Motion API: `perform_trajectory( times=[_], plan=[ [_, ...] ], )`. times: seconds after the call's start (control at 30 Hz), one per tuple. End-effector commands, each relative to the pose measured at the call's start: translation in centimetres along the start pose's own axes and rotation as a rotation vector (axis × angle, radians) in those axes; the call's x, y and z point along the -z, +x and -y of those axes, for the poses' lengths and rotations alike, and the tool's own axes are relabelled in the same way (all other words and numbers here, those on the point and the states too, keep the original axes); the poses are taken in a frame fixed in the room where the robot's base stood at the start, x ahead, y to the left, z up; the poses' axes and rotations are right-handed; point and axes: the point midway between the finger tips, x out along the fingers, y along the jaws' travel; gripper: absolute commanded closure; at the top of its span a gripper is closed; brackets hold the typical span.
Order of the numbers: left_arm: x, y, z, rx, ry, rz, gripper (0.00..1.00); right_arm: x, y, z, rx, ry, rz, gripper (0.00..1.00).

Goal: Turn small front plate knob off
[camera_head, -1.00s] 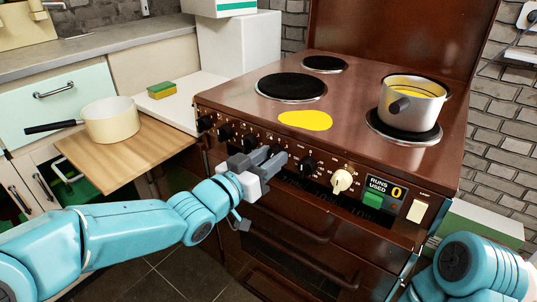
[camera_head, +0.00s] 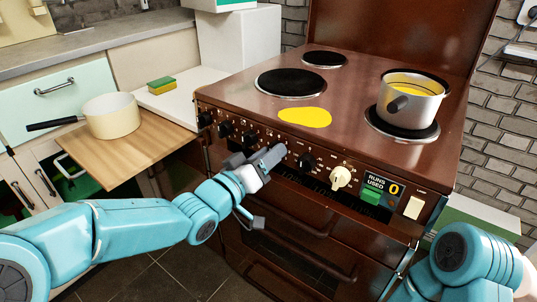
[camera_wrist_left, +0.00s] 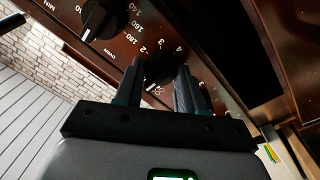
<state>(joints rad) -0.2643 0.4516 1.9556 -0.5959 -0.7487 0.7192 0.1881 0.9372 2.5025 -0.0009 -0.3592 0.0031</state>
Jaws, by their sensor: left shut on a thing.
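The brown stove (camera_head: 350,90) has a row of knobs along its front panel. My left gripper (camera_head: 268,158) is at the middle-left of this panel. In the left wrist view my left gripper (camera_wrist_left: 160,85) has its two fingers on either side of a black knob (camera_wrist_left: 160,70) with numbers around it, shut on it. In the head view the gripper hides this knob. A black knob (camera_head: 306,161) and a cream knob (camera_head: 341,177) are to its right, and more black knobs (camera_head: 224,130) to its left. My right arm shows at lower right, but its gripper is out of view.
A grey pot (camera_head: 410,105) with yellow contents stands on the front right plate. A yellow spill (camera_head: 305,117) lies on the stove top. A cream pan (camera_head: 111,117) stands on a wooden board (camera_head: 130,150) at left, near a sponge (camera_head: 162,86).

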Motion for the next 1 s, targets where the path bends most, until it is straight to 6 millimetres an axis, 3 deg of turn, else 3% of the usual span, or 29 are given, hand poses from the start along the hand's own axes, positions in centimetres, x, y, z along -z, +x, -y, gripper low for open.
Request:
perform_trajectory(
  times=[0.27, 0.3, 0.37, 0.4, 0.77, 0.87, 1.0],
  plan=[
    [-0.1, 0.0, 0.0, 0.001, -0.004, 0.003, 0.92, 0.0, 0.0, 0.0, 0.0, 0.0, 0.0, 0.57],
    [-0.1, 0.0, 0.0, 0.001, -0.004, 0.003, 0.58, 0.0, 0.0, 0.0, 0.0, 0.0, 0.0, 0.57],
    [-0.1, 0.0, 0.0, 0.001, -0.004, 0.003, 0.38, 0.0, 0.0, 0.0, 0.0, 0.0, 0.0, 0.57],
    [-0.1, 0.0, 0.0, 0.001, -0.003, 0.002, 0.36, 0.0, 0.0, 0.0, 0.0, 0.0, 0.0, 0.57],
    [0.0, -0.7, 0.0, 0.002, -0.002, 0.001, 0.36, 0.0, -0.1, 0.1, 0.0, 0.0, 0.0, 0.57],
    [0.1, -2.4, 0.0, 0.004, -0.003, 0.0, 0.36, -0.1, -0.4, 0.2, 0.0, -0.001, 0.001, 0.57],
    [0.2, -6.0, 0.0, 0.005, -0.003, 0.0, 0.36, -0.2, -0.8, 0.4, 0.0, -0.004, 0.005, 0.57]
  ],
)
